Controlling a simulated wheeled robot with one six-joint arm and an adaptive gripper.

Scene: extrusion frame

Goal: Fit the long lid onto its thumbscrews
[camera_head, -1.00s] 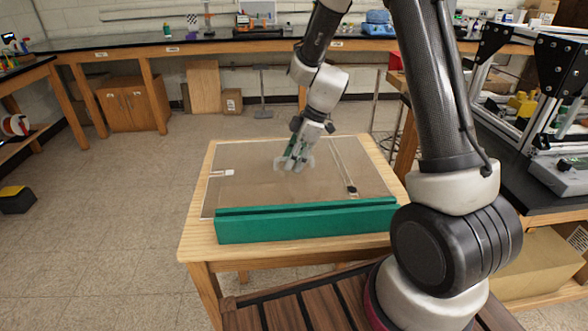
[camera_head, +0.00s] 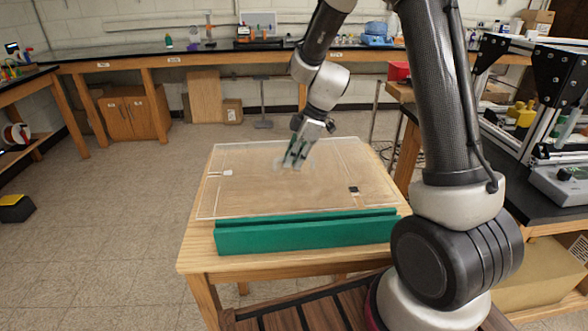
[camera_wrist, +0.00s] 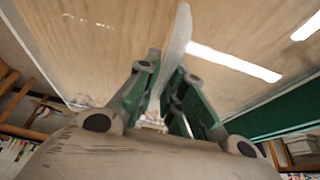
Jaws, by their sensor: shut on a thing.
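A large clear panel (camera_head: 255,200), apparently the long lid, spans most of the small wooden table. Its near edge shows just above the long green bar (camera_head: 300,234) at the table's front. My gripper (camera_head: 293,160) is over the panel's middle, shut on a clear upright handle. In the wrist view, the handle (camera_wrist: 178,40) stands between the green-lined fingers (camera_wrist: 165,105). The panel appears slightly raised, but its exact gap to the table is unclear. I cannot make out any thumbscrews.
A small white piece (camera_head: 228,173) shows at the panel's left side and a small black piece (camera_head: 353,189) at its right. A dark bench with an aluminium frame (camera_head: 560,105) stands to the right.

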